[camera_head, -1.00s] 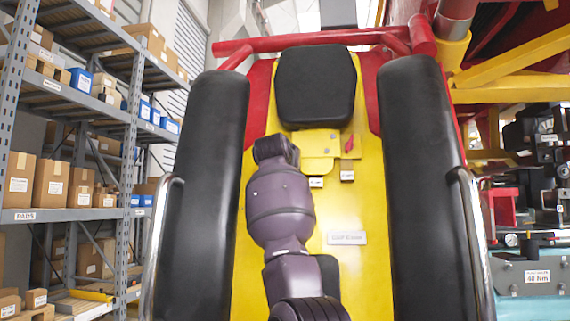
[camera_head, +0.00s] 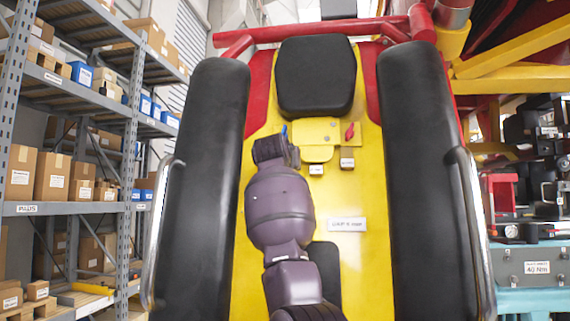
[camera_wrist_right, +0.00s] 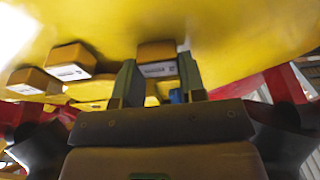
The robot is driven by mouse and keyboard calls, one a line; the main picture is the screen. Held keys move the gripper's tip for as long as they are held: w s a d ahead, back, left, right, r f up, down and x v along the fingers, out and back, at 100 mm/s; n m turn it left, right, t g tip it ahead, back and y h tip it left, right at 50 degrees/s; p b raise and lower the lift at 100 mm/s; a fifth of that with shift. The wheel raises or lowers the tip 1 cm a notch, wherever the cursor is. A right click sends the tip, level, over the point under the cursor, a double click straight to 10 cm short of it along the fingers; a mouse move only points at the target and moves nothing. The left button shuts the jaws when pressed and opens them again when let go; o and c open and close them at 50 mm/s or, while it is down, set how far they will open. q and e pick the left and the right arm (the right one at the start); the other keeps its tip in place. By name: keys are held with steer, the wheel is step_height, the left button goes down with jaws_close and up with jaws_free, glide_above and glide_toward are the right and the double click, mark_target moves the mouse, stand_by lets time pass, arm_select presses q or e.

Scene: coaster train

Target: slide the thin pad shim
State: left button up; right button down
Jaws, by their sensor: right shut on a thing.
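My right arm (camera_head: 280,210) reaches up the yellow seat back, and its wrist end lies at the left of a yellow bracket plate (camera_head: 320,133). In the right wrist view my right gripper (camera_wrist_right: 158,88) has one finger on each side of a yellow block with a white label (camera_wrist_right: 157,58) and is shut on it. The label is too blurred to read. Two similar labelled blocks (camera_wrist_right: 70,62) stand to its left; in the head view they are under the plate (camera_head: 347,160). I cannot tell which piece is the thin pad shim. My left gripper is not in view.
A blue tab (camera_head: 284,130) shows just above my wrist, and a red knob (camera_head: 350,131) sits on the plate. Black padded bars (camera_head: 425,180) flank the seat on both sides. A black headrest (camera_head: 316,75) is above; a label plate (camera_head: 346,224) is below.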

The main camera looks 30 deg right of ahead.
steer(key=c, duration=1)
jaws_free()
steer(key=shift+f, duration=0.25)
steer(key=shift+o, duration=0.2)
steer(key=shift+a+r, duration=0.1)
steer(key=shift+s, duration=0.1)
steer(key=b+v, duration=0.3)
steer(key=v, duration=0.7)
steer(key=shift+s+a, duration=0.25)
